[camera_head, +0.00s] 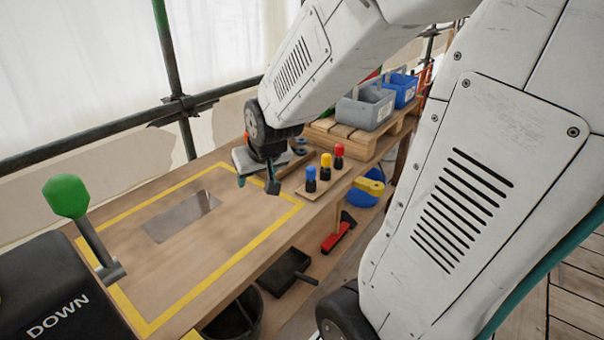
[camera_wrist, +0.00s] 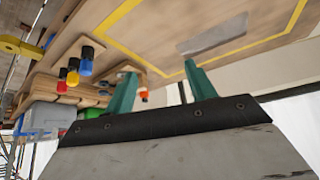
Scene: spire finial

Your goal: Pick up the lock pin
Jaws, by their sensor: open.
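My gripper (camera_head: 257,184) is open and empty above the wooden bench, near the yellow outline's far right corner. Its two teal fingers also show spread apart in the wrist view (camera_wrist: 160,69). Three pegs with dark bodies stand upright on a wooden block to the right of my gripper: a blue-topped peg (camera_head: 311,180), a yellow-topped peg (camera_head: 326,167) and a red-topped peg (camera_head: 339,157). I cannot tell which thing is the lock pin. In the wrist view, a small orange-tipped piece (camera_wrist: 143,95) shows beside one finger, partly hidden by it.
A grey crate (camera_head: 366,107) and a blue crate (camera_head: 401,90) stand on a pallet behind the pegs. A metal plate (camera_head: 181,216) lies inside the yellow outline. A green-knobbed lever (camera_head: 68,197) stands at the left. A yellow-handled thing (camera_head: 369,186) sits by the bench's right edge.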

